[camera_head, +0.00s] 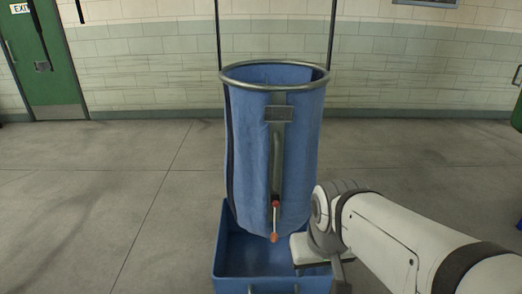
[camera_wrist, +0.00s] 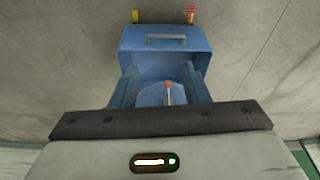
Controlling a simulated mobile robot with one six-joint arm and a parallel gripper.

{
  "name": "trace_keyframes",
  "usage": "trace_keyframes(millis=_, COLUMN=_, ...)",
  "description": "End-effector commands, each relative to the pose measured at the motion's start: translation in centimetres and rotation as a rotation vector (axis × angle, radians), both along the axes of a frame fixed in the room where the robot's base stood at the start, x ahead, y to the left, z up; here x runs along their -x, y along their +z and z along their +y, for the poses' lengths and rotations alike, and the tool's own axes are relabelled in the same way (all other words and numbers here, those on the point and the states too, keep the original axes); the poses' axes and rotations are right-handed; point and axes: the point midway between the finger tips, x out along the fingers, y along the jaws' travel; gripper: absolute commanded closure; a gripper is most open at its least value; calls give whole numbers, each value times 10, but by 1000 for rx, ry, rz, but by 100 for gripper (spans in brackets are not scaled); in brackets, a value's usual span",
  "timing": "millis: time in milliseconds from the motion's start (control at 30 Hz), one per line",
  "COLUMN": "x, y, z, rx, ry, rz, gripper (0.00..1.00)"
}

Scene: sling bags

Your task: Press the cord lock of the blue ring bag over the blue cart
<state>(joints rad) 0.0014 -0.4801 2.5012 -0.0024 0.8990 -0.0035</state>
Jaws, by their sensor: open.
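The blue ring bag (camera_head: 302,150) hangs upright from a metal ring, its lower end inside the blue cart (camera_head: 225,268). A strap with a grey buckle runs down its front. A small red cord lock (camera_head: 275,204) sits at the strap's lower end, with a pale cord and orange end (camera_head: 273,238) below it. My gripper (camera_head: 302,250) is low at the bag's right front, apart from the cord lock. In the wrist view, my gripper (camera_wrist: 160,76) is open and empty, and the orange cord end (camera_wrist: 168,84) shows between the fingers. The cord lock is not clear there.
The cart's handle (camera_wrist: 180,38) shows in the wrist view, with a yellow item (camera_wrist: 135,17) and a red item (camera_wrist: 190,14) beyond the cart. A green door (camera_head: 50,60) stands at the back left.

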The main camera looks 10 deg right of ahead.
Motion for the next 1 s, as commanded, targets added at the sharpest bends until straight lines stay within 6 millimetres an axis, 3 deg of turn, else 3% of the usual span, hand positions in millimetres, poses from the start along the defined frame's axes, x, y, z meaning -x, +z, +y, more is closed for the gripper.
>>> trace_keyframes(millis=100, x=0, y=0, z=0, rx=0, ry=0, rz=0, gripper=59)
trace_keyframes(millis=600, x=0, y=0, z=0, rx=0, ry=0, rz=0, gripper=99)
trace_keyframes(millis=1000, x=0, y=0, z=0, rx=0, ry=0, rz=0, gripper=100)
